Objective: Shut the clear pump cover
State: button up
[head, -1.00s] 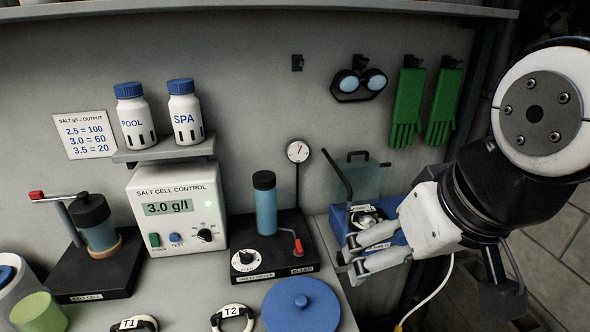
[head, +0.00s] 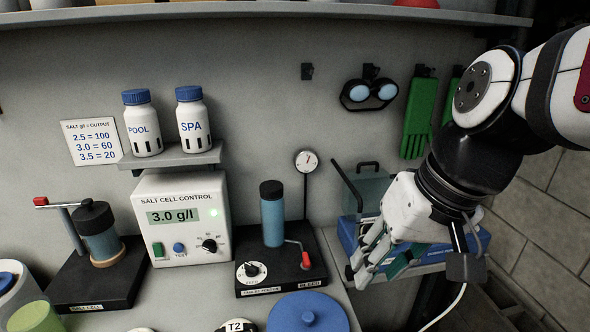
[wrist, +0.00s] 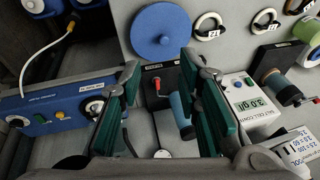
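The clear pump cover (head: 366,192) is a see-through teal-tinted panel with a dark handle on top. It stands raised at the back of the blue pump unit (head: 349,236), at the right of the head view. My gripper (head: 372,270) is in front of the unit, fingers pointing down and to the left, and hides much of it. In the wrist view my gripper (wrist: 165,95) is open, its green-padded fingers wide apart with nothing held between them. The blue pump unit (wrist: 42,118) lies left of the fingers there. I cannot tell whether my gripper touches the cover.
A black stand with a blue cylinder and red-handled lever (head: 300,248) is left of my gripper. The salt cell control box (head: 181,218) is further left. A round blue lid (head: 307,314) lies in front. A gauge (head: 306,160), goggles and green gloves (head: 424,115) are on the wall.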

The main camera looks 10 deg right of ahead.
jog(key=w+d+f+m+t+y+b, duration=0.1)
jog(key=w+d+f+y, duration=0.1)
jog(key=w, duration=0.5)
jog(key=w+d+f+m+t+y+b, duration=0.1)
jog(key=w+d+f+m+y+b, duration=0.1)
jog(key=w+y, duration=0.2)
jog(key=w+d+f+m+y+b, duration=0.1)
jog(key=w+d+f+y, duration=0.1)
jog(key=w, duration=0.8)
jog(key=shift+w+d+f+m+t+y, duration=0.15)
jog(key=shift+d+m+t+y, duration=0.15)
jog(key=shift+t+y, duration=0.1)
jog(key=w+d+f+m+t+h+b, duration=0.1)
jog(key=w+d+f+m+t, duration=0.2)
jog(key=d, duration=0.6)
jog(key=w+d+f+m+t+h+b, duration=0.1)
jog(key=w+d+f+m+t+h, duration=0.15)
jog(key=d+t, duration=0.45)
jog(key=w+d+f+m+t+b, duration=0.2)
jog(key=w+d, duration=0.2)
jog(key=d, duration=0.7)
jog(key=x, duration=0.6)
jog(key=p+x, duration=0.1)
jog(key=x, duration=0.6)
jog(key=shift+w+a+r, duration=0.1)
jog(key=shift+w+a, duration=0.05)
jog(key=shift+a, duration=0.2)
grip_shut()
